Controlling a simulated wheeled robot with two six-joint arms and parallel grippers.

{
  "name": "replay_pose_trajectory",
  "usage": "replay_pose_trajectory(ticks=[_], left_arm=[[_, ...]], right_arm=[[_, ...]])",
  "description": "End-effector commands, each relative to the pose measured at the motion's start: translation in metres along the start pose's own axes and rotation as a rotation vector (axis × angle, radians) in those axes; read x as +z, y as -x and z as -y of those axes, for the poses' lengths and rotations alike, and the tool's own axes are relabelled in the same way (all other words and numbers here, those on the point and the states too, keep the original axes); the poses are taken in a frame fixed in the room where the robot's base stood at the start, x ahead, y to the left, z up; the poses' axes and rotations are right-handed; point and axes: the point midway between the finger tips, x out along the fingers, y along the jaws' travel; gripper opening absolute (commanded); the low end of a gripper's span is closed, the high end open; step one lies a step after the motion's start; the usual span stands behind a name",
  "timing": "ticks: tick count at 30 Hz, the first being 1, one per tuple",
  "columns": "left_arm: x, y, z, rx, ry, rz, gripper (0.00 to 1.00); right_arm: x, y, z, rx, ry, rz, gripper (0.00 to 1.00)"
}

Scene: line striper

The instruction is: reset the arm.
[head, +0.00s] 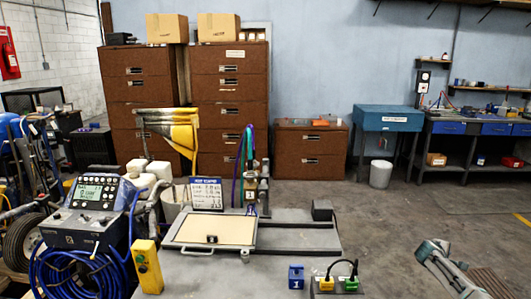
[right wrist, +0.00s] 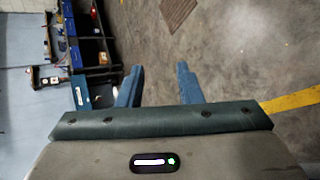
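My right gripper (head: 436,252) is at the lower right of the head view, over bare floor and clear of the bench. In the right wrist view its two blue-grey fingers (right wrist: 160,82) stand apart with nothing between them. My left gripper is not in view. A grey bench (head: 213,272) fills the front middle and carries a framed tan board (head: 215,231) with a small black piece on it. A control unit (head: 94,205) with a lit screen and coiled blue hose stands at the left. A yellow button box (head: 148,266) stands beside it.
A blue block marked 1 (head: 296,277) and yellow and green blocks (head: 338,284) joined by a black cable sit at the bench's front. Brown drawer cabinets (head: 229,110) and a blue workbench (head: 470,128) line the back wall. The floor at right is open.

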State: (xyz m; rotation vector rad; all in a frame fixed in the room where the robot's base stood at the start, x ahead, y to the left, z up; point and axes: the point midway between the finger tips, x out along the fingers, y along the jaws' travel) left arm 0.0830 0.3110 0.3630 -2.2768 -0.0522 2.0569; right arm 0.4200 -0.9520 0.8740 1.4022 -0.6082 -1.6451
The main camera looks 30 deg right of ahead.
Motion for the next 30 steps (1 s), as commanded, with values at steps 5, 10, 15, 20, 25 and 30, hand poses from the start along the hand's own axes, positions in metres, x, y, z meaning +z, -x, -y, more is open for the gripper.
replay_pose_trajectory(ticks=[5, 10, 15, 20, 25, 30], left_arm=[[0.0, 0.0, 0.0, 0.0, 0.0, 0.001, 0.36], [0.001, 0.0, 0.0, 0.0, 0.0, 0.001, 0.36], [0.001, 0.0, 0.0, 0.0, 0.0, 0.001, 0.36], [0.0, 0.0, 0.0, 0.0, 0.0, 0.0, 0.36], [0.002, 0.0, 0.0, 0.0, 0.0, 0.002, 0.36], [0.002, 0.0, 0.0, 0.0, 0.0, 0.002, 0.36]], right_arm=[[0.061, -0.052, 0.087, -0.001, -0.005, -0.084, 0.32], [0.115, -0.077, 0.141, -0.025, -0.03, -0.158, 0.32], [0.166, -0.09, 0.179, -0.06, -0.053, -0.211, 0.32], [0.179, -0.088, 0.234, -0.123, -0.085, -0.24, 0.32], [0.173, -0.073, 0.315, -0.211, -0.109, -0.239, 0.32], [0.164, -0.044, 0.416, -0.326, -0.142, -0.239, 0.32]])
